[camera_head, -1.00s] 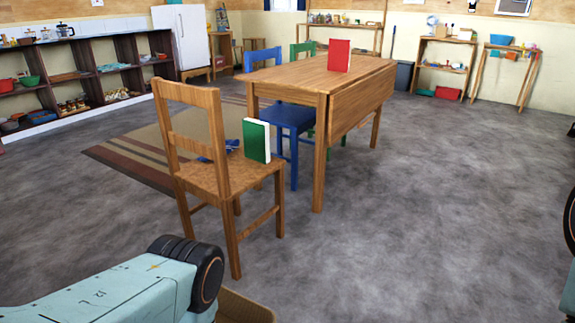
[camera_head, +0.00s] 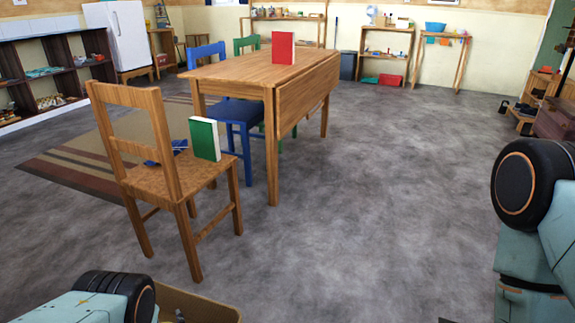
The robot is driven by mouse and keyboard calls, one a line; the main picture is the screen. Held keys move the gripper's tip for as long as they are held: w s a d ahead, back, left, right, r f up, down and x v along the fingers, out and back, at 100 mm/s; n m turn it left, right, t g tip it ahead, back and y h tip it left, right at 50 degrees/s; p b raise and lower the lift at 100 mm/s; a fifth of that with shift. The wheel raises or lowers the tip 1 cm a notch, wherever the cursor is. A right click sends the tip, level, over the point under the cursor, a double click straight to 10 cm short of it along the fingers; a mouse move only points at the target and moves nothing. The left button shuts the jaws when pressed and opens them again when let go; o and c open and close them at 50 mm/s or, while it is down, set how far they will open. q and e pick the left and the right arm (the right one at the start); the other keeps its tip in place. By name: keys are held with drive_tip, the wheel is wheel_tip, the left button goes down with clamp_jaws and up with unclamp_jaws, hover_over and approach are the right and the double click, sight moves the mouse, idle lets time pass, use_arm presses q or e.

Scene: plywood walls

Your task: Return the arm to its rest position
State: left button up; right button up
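Part of my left arm (camera_head: 95,300) shows at the bottom left, and part of my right arm (camera_head: 530,215) shows at the right edge. Both are pale teal with dark round joints. Neither gripper is in view, so I cannot see whether they hold anything. A green book (camera_head: 205,139) stands upright on the seat of a wooden chair (camera_head: 160,183). A red book (camera_head: 283,48) stands upright on the wooden table (camera_head: 240,72). A small blue item (camera_head: 166,152) lies on the chair seat beside the green book.
A blue chair (camera_head: 238,112) and a green chair (camera_head: 246,44) stand at the table. A striped rug (camera_head: 85,160) lies behind the wooden chair. Shelves (camera_head: 50,85) line the left wall. A tan box edge (camera_head: 195,305) shows at the bottom. The grey floor right of the table is clear.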

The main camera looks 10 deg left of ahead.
use_arm(q)
drive_tip(key=shift+w+a+f, duration=0.15)
drive_tip(key=shift+w+a, duration=0.1)
drive_tip(key=shift+w, duration=0.2)
drive_tip(key=shift+r+p, duration=0.4)
drive_tip(key=shift+r, duration=0.05)
drive_tip(key=shift+f, duration=0.15)
